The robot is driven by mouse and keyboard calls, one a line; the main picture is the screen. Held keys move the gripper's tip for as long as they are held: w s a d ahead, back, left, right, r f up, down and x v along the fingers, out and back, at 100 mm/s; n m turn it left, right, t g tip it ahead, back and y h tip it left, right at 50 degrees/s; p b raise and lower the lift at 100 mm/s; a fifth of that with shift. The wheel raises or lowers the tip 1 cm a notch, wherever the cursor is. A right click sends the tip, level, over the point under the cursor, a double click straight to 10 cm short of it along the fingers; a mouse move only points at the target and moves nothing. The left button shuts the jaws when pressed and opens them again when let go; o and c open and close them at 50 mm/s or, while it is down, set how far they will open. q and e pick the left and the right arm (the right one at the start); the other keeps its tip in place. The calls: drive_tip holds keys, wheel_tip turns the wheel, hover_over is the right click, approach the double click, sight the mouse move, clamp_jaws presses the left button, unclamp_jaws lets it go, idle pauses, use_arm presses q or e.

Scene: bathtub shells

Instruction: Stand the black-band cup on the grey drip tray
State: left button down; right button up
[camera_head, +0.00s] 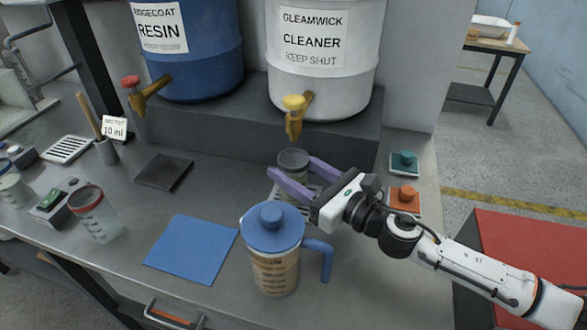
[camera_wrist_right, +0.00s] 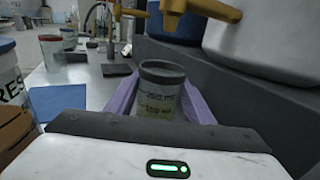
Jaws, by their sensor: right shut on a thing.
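The black-band cup (camera_head: 293,163) is a clear cup with a dark rim, upright below the white drum's yellow tap. My right gripper (camera_head: 291,170) is shut on it, one purple finger along each side. In the right wrist view the cup (camera_wrist_right: 161,97) shows printed marks between the fingers (camera_wrist_right: 160,90). A light grey slatted tray (camera_head: 281,193) shows partly below the cup and fingers; whether the cup touches it I cannot tell. Another pale slatted tray (camera_head: 68,149) lies empty at the left. My left gripper is not in view.
A blue-lidded jug (camera_head: 275,262) stands close in front of my right gripper. A blue mat (camera_head: 191,249), a dark square plate (camera_head: 163,172) and a red-rimmed cup (camera_head: 95,215) are to the left. A yellow tap (camera_head: 294,118) hangs above the held cup.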

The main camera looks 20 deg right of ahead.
drive_tip(key=shift+f, duration=0.15)
drive_tip(key=o, duration=1.1)
